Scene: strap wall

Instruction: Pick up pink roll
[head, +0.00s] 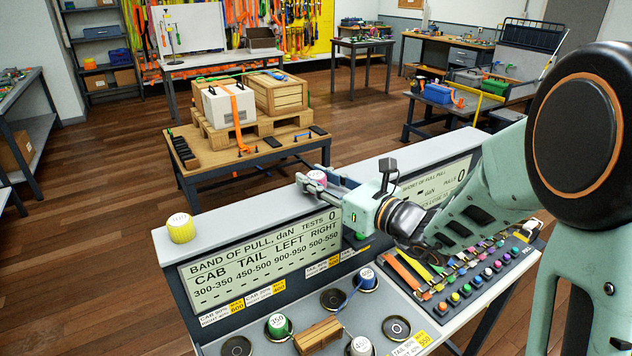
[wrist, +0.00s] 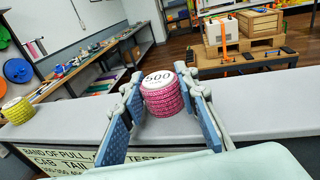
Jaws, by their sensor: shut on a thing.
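The pink roll (wrist: 164,97) has a white top marked 500. In the wrist view it sits between the two fingers of my gripper (wrist: 165,105), which are shut on it. It is over the grey ledge on top of the display panel; I cannot tell whether it touches the ledge. In the head view the pink roll (head: 317,177) is mostly hidden behind my gripper (head: 318,186).
A yellow roll (head: 181,228) stands on the ledge (head: 245,217) to the left. A table with crates (head: 277,92) stands behind.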

